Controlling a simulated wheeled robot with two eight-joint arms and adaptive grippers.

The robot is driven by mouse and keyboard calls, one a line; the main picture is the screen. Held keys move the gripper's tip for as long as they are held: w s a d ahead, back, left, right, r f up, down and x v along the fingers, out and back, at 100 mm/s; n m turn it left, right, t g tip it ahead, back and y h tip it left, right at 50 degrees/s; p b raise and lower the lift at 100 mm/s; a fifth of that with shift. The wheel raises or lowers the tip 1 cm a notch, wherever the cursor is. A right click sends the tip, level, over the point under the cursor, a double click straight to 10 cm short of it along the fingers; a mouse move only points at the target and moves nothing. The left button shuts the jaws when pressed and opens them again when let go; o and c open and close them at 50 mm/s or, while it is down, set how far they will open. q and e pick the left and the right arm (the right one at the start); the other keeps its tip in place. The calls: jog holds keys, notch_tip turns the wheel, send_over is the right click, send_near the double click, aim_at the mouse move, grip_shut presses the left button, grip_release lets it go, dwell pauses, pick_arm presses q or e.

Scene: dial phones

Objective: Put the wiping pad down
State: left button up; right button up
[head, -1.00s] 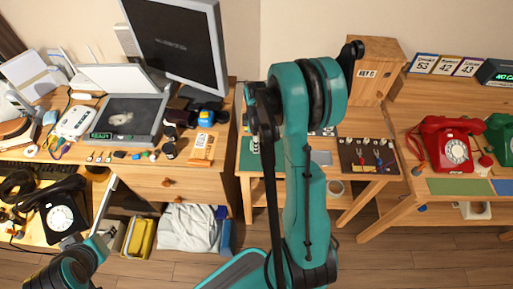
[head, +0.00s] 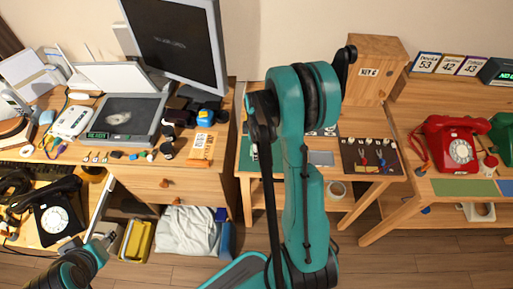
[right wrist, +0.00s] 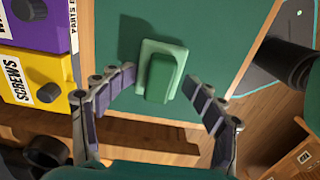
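The wiping pad, a dark green block on a paler green base (right wrist: 161,77), shows in the right wrist view and appears to lie on the green mat (right wrist: 215,35). My right gripper (right wrist: 160,82) is open, with one finger on each side of the pad and small gaps between them. In the head view my right arm hides this gripper and the pad. My left gripper (head: 106,238) is low at the left, by the open drawer; its fingers are too small to read.
Purple and yellow boxes (right wrist: 38,80), the yellow one labelled SCREWS, stand left of the mat. A dark cylindrical object (right wrist: 288,62) is at the right. In the head view, a red dial phone (head: 452,143) and a wooden key cabinet (head: 372,70) stand to the right.

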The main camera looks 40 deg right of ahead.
jog(key=shift+w+d, duration=0.1)
jog(key=shift+r, duration=0.1)
dwell(0.6)
jog(key=shift+r+p, duration=0.3)
jog(key=shift+p, duration=0.05)
notch_tip(320, 180, up, 12)
jog(key=p, duration=0.5)
jog(key=s+a+r+m+t, duration=0.3)
jog(key=s+a+r+m, duration=0.1)
jog(key=a, duration=0.5)
jog(key=s+a+r+m+t, duration=0.4)
jog(key=a+r, duration=0.4)
jog(key=a, duration=0.2)
jog(key=shift+s+m, duration=0.8)
jog(key=shift+m, duration=0.2)
